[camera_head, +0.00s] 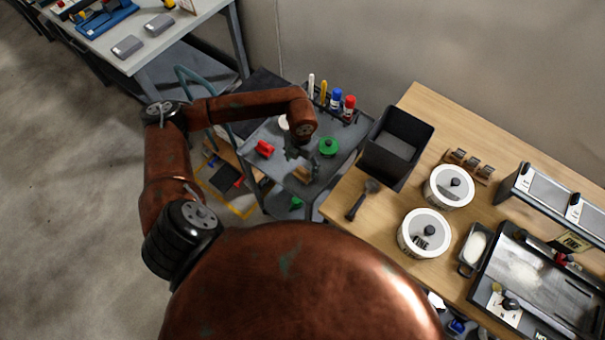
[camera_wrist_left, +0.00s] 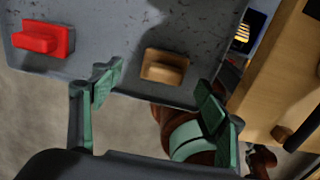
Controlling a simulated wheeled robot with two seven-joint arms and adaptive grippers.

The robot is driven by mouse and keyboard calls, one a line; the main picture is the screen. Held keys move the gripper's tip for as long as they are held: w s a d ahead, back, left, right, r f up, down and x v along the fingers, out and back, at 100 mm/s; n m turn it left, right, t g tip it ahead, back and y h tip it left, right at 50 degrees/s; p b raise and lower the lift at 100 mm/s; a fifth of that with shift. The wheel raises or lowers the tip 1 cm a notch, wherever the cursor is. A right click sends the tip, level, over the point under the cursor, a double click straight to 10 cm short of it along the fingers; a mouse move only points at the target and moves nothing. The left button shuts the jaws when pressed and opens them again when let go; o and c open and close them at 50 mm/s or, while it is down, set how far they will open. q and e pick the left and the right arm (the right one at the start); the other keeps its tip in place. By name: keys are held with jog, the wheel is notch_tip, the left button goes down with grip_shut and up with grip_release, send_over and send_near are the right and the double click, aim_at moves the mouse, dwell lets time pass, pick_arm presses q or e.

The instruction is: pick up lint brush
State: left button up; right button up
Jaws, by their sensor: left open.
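My left gripper (camera_head: 300,160) is open over the grey top of a cart (camera_head: 336,166). In the left wrist view its green fingers (camera_wrist_left: 158,92) are spread and empty. A small wooden block-like piece with a raised grip (camera_wrist_left: 164,66), possibly the lint brush, lies near the cart's edge, beyond and between the fingertips, apart from them. A dark long-handled tool (camera_head: 362,199) lies on the wooden table; I cannot tell which of the two is the lint brush. My right gripper is not in view.
A red piece (camera_wrist_left: 42,38) lies on the cart, also in the head view (camera_head: 264,148), with a green round item (camera_head: 328,147). Bottles (camera_head: 336,98) stand in a rack behind. The wooden table (camera_head: 421,105) holds a black bin (camera_head: 396,145) and white pots (camera_head: 424,236).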

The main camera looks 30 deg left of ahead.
aim_at(303, 170)
pick_arm(q)
jog(key=f, duration=0.5)
jog(key=shift+s+d, duration=0.15)
jog(key=shift+d, duration=0.15)
jog(key=shift+r, duration=0.15)
jog(key=c, duration=1.3)
